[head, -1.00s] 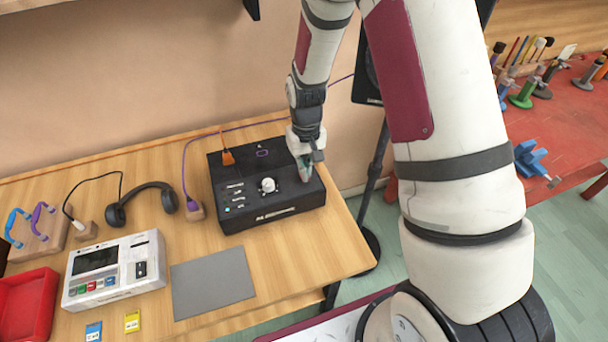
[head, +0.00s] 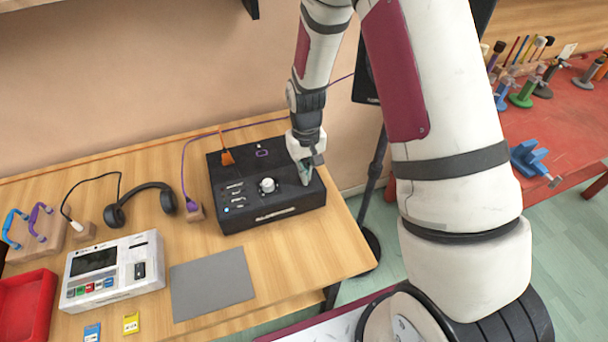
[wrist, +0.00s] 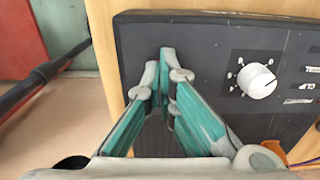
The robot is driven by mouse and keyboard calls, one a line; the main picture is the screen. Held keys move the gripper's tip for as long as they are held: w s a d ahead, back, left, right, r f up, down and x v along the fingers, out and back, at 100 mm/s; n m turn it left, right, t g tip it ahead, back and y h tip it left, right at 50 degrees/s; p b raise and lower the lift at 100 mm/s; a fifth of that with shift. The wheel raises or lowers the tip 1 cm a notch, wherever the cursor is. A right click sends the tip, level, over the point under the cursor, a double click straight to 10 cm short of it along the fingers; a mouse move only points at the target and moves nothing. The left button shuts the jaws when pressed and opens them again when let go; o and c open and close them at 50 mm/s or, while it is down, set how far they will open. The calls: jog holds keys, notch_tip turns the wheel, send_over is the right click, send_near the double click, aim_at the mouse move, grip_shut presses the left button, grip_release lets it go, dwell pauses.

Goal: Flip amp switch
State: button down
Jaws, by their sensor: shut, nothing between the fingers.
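The amp is a black box (head: 245,210) on the wooden table in the head view, with a white knob (head: 268,185) on its top. In the wrist view its dark top panel (wrist: 210,40) fills the middle, with the white knob (wrist: 257,81) to the right. My gripper (head: 305,181) is over the right end of the amp top, pointing down. In the wrist view its teal-padded fingers (wrist: 160,62) are shut and empty, close to the panel; I cannot tell if they touch. No switch shows clearly; the fingers may hide it.
An orange plug (head: 227,157) and purple cable are at the amp's back left. Headphones (head: 143,200), a white device (head: 115,271), a grey mat (head: 213,284) and a red tray (head: 27,305) lie left. A black speaker stand (head: 371,180) stands right of the table.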

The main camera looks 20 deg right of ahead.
jog(key=shift+r+p, duration=1.2)
jog(key=shift+r, duration=2.25)
jog(key=s+r+t, duration=0.1)
jog(key=s+r, duration=0.3)
jog(key=r, duration=0.6)
jog(key=s+r+t, duration=0.2)
jog(key=s+r, duration=0.2)
jog(key=r, duration=0.6)
jog(key=s+r+t, duration=0.1)
jog(key=s+r, duration=0.4)
jog(key=s, duration=0.3)
jog(key=s+r+t, duration=0.1)
jog(key=s+r, duration=0.3)
jog(key=s, duration=0.4)
jog(key=shift+s+r+t, duration=0.25)
jog(key=shift+r+t, duration=0.05)
jog(key=shift+r, duration=0.05)
jog(key=shift+a, duration=0.1)
